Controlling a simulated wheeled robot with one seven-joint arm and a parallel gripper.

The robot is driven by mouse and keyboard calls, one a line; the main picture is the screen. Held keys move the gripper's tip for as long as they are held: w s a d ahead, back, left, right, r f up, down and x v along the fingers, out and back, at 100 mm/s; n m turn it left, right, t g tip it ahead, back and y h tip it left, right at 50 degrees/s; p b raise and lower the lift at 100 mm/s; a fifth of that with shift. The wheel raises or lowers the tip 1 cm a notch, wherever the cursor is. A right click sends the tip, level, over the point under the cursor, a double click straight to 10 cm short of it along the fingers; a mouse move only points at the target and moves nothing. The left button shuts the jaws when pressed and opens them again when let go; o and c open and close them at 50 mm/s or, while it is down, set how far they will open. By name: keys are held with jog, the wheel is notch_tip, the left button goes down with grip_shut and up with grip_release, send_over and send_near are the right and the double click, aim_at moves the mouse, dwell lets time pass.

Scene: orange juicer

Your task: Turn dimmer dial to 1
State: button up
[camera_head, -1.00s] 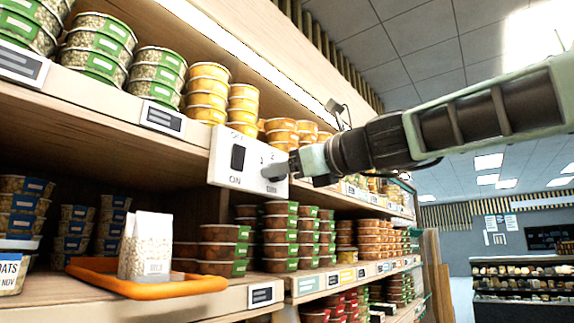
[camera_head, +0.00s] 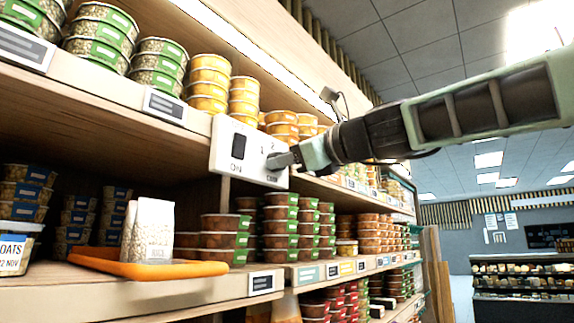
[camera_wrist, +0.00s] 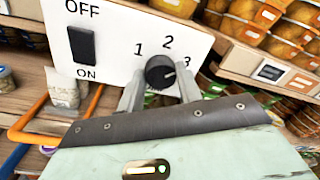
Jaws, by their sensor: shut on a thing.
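A white switch panel (camera_head: 223,160) is fixed to the shelf front. It has a black rocker switch (camera_wrist: 81,44) marked OFF and ON, and a round black dimmer dial (camera_wrist: 158,68) with 1, 2 and 3 printed around it. In the wrist view, a light mark on the dial points right, roughly toward the 3. My gripper (camera_wrist: 160,84) is shut on the dial, with one finger on each side of it. In the head view, my gripper (camera_head: 285,160) reaches the panel's right part from the right and hides the dial.
Shelves with stacked food tubs (camera_head: 208,85) surround the panel. Price tags (camera_head: 164,104) line the shelf edges. The aisle at right is open.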

jog(key=shift+w+f+n+g+y+b, duration=0.1)
jog(key=shift+n+g+y+b, duration=0.15)
jog(key=shift+n+b, duration=2.6)
jog(key=shift+f+n+g+y+b, duration=0.2)
jog(key=shift+n+b, duration=0.85)
jog(key=shift+n, duration=3.65)
jog(key=shift+w+f+n+g+y+b, duration=0.2)
jog(key=shift+n+b, duration=1.75)
jog(key=shift+n, duration=1.8)
jog(key=shift+s+r+n, duration=0.15)
jog(key=shift+r+n, duration=0.05)
jog(key=shift+n, duration=0.1)
jog(key=o, duration=1)
jog(key=shift+d, duration=0.1)
